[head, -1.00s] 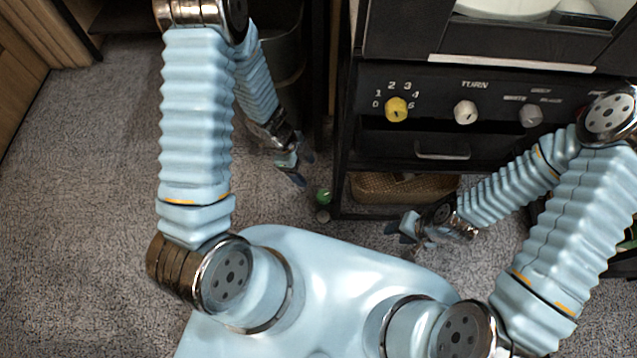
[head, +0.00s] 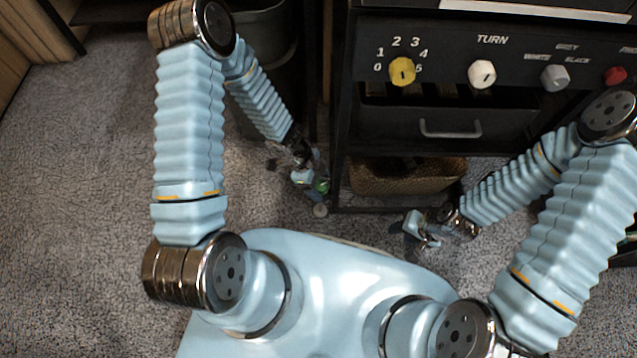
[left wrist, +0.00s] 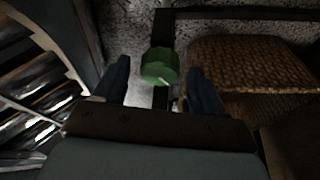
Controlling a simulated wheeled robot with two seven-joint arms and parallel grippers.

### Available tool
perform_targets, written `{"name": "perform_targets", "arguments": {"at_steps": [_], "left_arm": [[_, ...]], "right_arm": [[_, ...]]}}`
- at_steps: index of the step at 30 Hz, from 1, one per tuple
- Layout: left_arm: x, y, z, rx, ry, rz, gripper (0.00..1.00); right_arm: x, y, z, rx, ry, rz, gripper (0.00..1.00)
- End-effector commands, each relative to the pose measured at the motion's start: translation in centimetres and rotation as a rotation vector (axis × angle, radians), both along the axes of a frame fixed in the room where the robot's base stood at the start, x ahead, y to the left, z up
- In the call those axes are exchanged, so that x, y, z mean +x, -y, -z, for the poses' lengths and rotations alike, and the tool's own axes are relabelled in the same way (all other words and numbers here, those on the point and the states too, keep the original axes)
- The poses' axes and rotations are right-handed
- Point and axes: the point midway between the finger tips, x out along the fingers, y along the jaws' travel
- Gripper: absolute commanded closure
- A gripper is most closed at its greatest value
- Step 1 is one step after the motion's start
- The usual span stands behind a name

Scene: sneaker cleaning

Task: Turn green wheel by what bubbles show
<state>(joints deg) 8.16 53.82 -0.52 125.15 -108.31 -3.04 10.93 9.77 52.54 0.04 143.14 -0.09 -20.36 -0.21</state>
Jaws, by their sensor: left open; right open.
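The green wheel (left wrist: 160,66) shows in the left wrist view as a ridged green knob with a pale mark on its face. It lies between the two dark fingers of my left gripper (left wrist: 158,84), which is open, and I see no contact. In the head view the green wheel (head: 322,186) is partly hidden beside my left gripper (head: 309,180), low by the black cabinet's left edge. My right gripper (head: 416,228) is open and empty, low in front of the cabinet. I see no bubbles in these views.
The black cabinet's panel holds a yellow knob (head: 402,71) with a 0 to 5 scale, a white TURN knob (head: 481,74), a grey knob (head: 554,78) and a red knob (head: 616,75). A drawer handle (head: 450,129) sits below. A wicker basket (head: 405,177) stands underneath.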

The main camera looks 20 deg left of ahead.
Motion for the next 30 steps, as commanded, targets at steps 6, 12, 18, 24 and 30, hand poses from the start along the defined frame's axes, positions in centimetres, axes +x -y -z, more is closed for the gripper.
{"name": "perform_targets", "arguments": {"at_steps": [6,12,18,24,30], "left_arm": [[0.0,0.0,-0.1,0.000,0.000,0.000,0.42],[0.0,0.0,-0.1,0.000,0.000,0.000,0.72],[0.0,0.0,-0.3,0.000,-0.001,0.006,0.85],[0.1,0.1,-1.1,0.000,-0.002,0.086,0.85],[0.2,0.1,-0.9,0.000,0.000,0.201,0.85]], "right_arm": [[0.0,0.0,0.0,0.000,0.000,0.000,0.57],[0.0,0.0,0.0,0.000,0.000,0.000,0.57],[0.0,0.0,-0.5,0.000,-0.001,0.000,0.57],[-0.1,-0.3,-4.2,0.002,-0.001,-0.005,0.57],[-0.5,-1.1,-7.5,0.013,-0.007,-0.019,0.57]]}}
